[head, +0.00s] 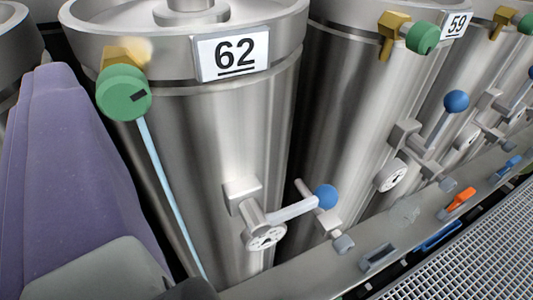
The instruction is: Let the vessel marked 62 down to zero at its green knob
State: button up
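The vessel marked 62 (215,150) is a tall steel cylinder in the middle left of the head view, with a black-on-white number plate (234,53) near its top. Its green knob (124,93) sits at the upper left on a brass fitting (125,52), and has a dark mark on its face. A pale blurred patch shows beside the fitting. A thin light blue line (165,187) runs from below the knob down to the lower edge; I cannot tell whether it is a tube or liquid. No fingertips of my gripper can be made out.
Vessel 59 (357,100) stands close on the right with its own green knob (422,37). A blue-balled lever (326,196) juts from vessel 62's lower front. A steel ledge and a metal grating (470,250) lie at lower right. Purple and grey bodies fill the lower left.

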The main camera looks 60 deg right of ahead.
aim_at(123, 100)
notch_tip(123, 100, down, 4)
jog(key=s+d+r+g+h, duration=0.1)
jog(key=s+d+h, duration=0.2)
jog(key=shift+m, duration=0.4)
jog(key=x, duration=0.2)
jog(key=b+x, duration=0.1)
jog(key=x, duration=0.3)
jog(key=shift+w+f, duration=0.3)
jog(key=shift+f, duration=0.05)
jog(key=shift+w+d+r+b, duration=0.1)
jog(key=shift+w+d+b, duration=0.25)
jog(key=shift+w, duration=0.2)
jog(key=shift+c, duration=0.5)
jog(key=c, duration=1)
jog(key=shift+o, duration=0.2)
